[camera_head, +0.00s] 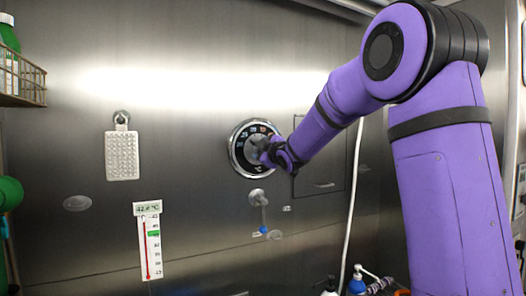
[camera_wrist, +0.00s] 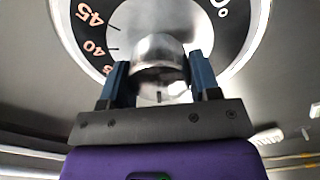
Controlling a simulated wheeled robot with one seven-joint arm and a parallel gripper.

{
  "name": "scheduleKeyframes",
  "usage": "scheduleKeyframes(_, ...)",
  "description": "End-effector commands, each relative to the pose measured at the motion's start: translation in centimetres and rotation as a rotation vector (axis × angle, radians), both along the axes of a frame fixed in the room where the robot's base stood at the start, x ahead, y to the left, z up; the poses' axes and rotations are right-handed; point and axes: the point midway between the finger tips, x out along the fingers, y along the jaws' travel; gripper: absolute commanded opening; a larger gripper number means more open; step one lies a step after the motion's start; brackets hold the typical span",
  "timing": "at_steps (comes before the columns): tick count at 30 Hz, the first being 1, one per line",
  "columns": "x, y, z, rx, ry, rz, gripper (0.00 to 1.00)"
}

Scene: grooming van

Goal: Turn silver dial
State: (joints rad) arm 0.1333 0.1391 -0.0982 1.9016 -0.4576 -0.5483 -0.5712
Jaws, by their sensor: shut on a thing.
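The silver dial is mounted on the steel wall, with a black numbered ring (camera_head: 240,150) and a chrome rim. Its silver knob (camera_wrist: 158,55) stands out from the centre in the wrist view, where 45 and 40 show on the ring at upper left. My gripper (camera_wrist: 160,82) has one finger on each side of the knob and is shut on it. In the head view my gripper (camera_head: 268,152) covers the right part of the dial face, so the knob is mostly hidden there.
A small lever fitting (camera_head: 258,197) sits just below the dial. A thermometer card (camera_head: 149,245) and a white bumpy pad (camera_head: 122,155) hang to the left. A recessed panel (camera_head: 325,160) and a white hose (camera_head: 352,195) are to the right. Bottles (camera_head: 356,284) stand at bottom right.

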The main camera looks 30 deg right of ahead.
Motion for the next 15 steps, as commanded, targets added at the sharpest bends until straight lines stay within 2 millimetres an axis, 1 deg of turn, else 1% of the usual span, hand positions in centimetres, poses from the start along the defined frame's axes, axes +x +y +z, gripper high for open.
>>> scheduleKeyframes(6,0.01,0.05,-0.22,-0.193,0.004,0.000,0.33)
scheduleKeyframes(15,0.00,0.01,-0.28,-0.388,0.005,0.000,0.33)
